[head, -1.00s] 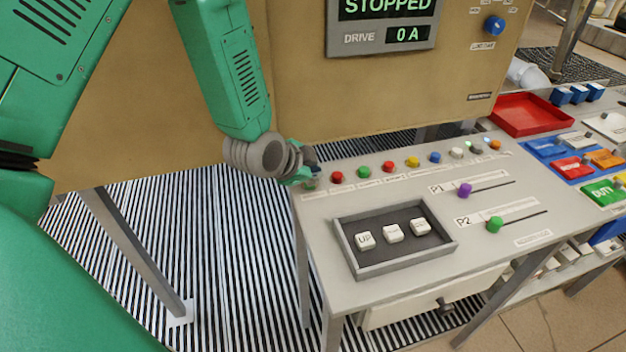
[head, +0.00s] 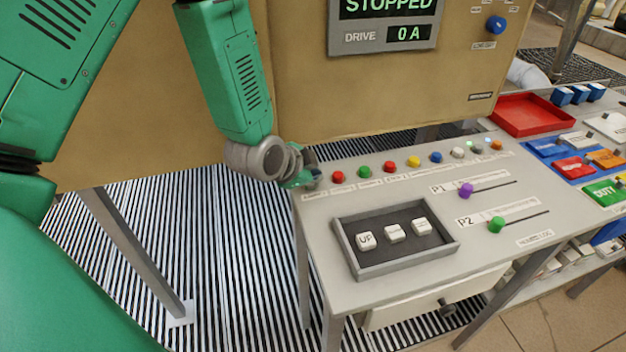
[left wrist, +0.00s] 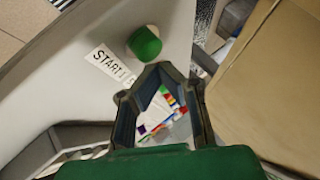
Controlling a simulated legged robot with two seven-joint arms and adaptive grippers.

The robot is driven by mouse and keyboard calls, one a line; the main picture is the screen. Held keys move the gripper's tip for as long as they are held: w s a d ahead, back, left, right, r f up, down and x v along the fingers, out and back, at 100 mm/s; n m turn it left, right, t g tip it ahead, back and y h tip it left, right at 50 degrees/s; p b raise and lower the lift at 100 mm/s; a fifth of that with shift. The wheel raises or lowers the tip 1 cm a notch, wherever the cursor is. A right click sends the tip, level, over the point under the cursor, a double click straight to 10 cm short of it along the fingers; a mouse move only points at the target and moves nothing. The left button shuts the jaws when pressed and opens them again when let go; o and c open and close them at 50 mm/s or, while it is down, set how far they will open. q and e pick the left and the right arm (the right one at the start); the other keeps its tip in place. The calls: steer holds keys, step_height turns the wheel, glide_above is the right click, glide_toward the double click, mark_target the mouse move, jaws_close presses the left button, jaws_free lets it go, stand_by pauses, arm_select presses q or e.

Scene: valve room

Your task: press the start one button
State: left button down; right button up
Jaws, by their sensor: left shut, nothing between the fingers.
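The start one button is a round green button (left wrist: 145,43) beside a label (left wrist: 110,64) reading START 1 in the left wrist view. My left gripper (left wrist: 160,70) is shut and empty, its fingertips just short of the button in that picture; I cannot tell whether they touch it. In the head view my left gripper (head: 308,181) is at the desk's back left corner, at the left end of the button row, and hides the button there. My right gripper is not in view.
Several coloured buttons run along the desk (head: 390,290), starting with a red one (head: 337,177). A framed key box (head: 393,269) and two sliders lie in front. A tan cabinet (head: 390,90) stands behind; its display (head: 385,22) reads STOPPED, DRIVE 0 A.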

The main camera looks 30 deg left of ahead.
arm_select(q)
steer(key=shift+a+f, duration=0.35)
steer(key=shift+a, duration=0.15)
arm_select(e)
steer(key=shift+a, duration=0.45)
arm_select(q)
steer(key=shift+d+r, duration=0.1)
steer(key=shift+d, duration=0.15)
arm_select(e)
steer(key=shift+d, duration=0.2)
arm_select(q)
steer(key=shift+r, duration=0.1)
steer(key=shift+a+r+p, duration=0.3)
steer(key=shift+r+p, duration=0.35)
steer(key=shift+r, duration=0.05)
steer(key=shift+a, duration=0.2)
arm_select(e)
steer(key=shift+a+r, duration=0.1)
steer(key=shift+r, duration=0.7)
